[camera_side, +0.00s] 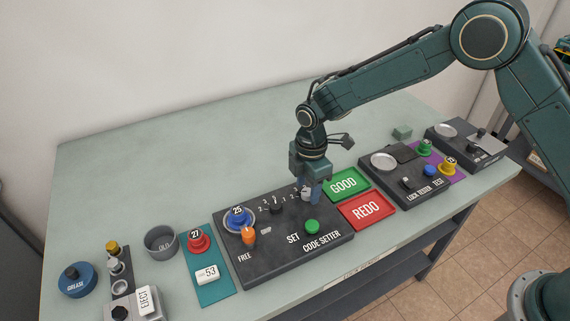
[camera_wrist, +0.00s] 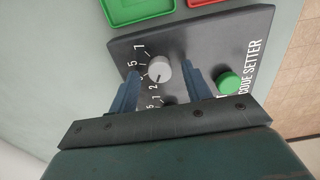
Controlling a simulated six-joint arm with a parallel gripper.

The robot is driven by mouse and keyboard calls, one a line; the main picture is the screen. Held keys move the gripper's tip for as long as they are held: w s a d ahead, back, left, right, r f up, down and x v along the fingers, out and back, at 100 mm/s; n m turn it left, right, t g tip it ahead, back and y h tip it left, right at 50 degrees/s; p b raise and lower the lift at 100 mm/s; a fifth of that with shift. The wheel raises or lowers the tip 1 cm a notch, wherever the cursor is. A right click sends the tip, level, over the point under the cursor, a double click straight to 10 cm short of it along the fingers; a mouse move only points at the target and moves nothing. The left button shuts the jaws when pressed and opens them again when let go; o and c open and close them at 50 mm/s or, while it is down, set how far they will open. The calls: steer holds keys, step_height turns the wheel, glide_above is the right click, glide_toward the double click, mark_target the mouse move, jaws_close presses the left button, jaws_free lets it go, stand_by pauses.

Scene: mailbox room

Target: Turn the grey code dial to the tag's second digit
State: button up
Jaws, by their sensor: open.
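The grey code dial (camera_wrist: 160,70) is a light round knob on the dark code setter (camera_side: 284,262). It sits between my gripper's two fingers, with clear gaps on both sides. A dark mark on the knob points toward the lower left in the wrist view; which printed number it meets is too small to tell. My gripper (camera_side: 310,194) is open and points down over this dial, partly hiding it in the side view. It also shows in the wrist view (camera_wrist: 161,73). The white tag (camera_side: 207,274) reads 53 and lies on a teal mat (camera_side: 215,291).
A dark dial (camera_side: 277,208) stands left of my gripper. The green SET button (camera_side: 312,227) is in front of it. A blue part marked 25 (camera_side: 238,217) sits on the setter's left end. Green GOOD (camera_side: 344,184) and red REDO (camera_side: 367,210) trays lie right. The table behind is clear.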

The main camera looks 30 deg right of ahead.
steer(key=shift+f, duration=0.35)
steer(key=c, duration=1)
steer(key=shift+m, duration=0.3)
steer(key=m, duration=0.3)
steer(key=shift+m, duration=2.1)
